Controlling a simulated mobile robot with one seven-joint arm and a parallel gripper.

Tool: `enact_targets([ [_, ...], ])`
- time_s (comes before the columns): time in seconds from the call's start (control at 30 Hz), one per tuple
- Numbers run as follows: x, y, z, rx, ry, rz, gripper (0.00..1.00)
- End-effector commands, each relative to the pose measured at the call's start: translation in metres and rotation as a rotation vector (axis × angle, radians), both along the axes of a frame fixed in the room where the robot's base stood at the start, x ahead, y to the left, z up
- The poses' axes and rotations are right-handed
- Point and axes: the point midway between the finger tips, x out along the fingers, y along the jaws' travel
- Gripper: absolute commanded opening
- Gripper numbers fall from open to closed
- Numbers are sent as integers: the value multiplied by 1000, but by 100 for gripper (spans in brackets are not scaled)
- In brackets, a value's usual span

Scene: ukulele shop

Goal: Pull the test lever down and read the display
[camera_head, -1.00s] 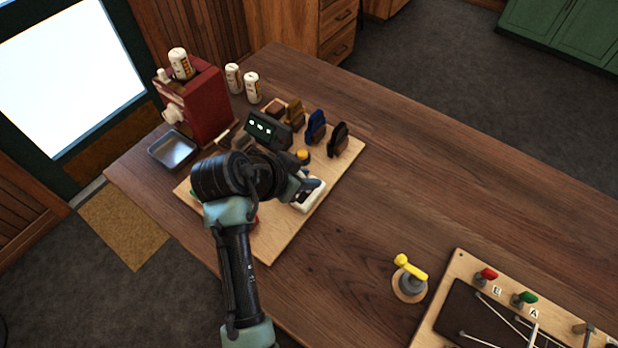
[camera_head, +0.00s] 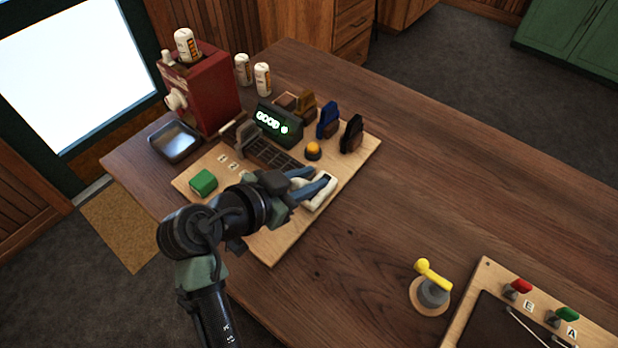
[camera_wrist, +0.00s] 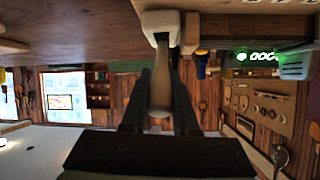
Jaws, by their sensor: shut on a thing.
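The display (camera_head: 278,124) is a dark box at the back of a pale wooden board and reads "GOOD" in green with a green mark beside it. It also shows upside down in the wrist view (camera_wrist: 258,56). The cream test lever (camera_wrist: 161,82) runs from a cream block between my fingers in the wrist view. In the head view, its cream base (camera_head: 322,198) is partly hidden by my fingers. My gripper (camera_head: 318,184) is shut on the lever, low over the board's right side.
A green block (camera_head: 203,182) and an orange button (camera_head: 313,150) are on the board (camera_head: 270,243). Brown, blue and black clips stand at its back. A red machine (camera_head: 205,92) and metal tray (camera_head: 175,142) stand left. A yellow-handled lever (camera_head: 433,284) stands right. The table's middle is clear.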

Motion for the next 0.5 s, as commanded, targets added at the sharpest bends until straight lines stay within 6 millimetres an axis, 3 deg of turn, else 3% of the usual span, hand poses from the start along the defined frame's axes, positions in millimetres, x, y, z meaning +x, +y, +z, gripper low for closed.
enact_targets([
  [0.17,0,0,1,-2,-2,1,0],
  [0.2,0,0,1,-2,-1,1,35],
  [0.33,0,0,0,-1,0,0,58],
  [0.5,0,0,0,-1,1,0,58],
])
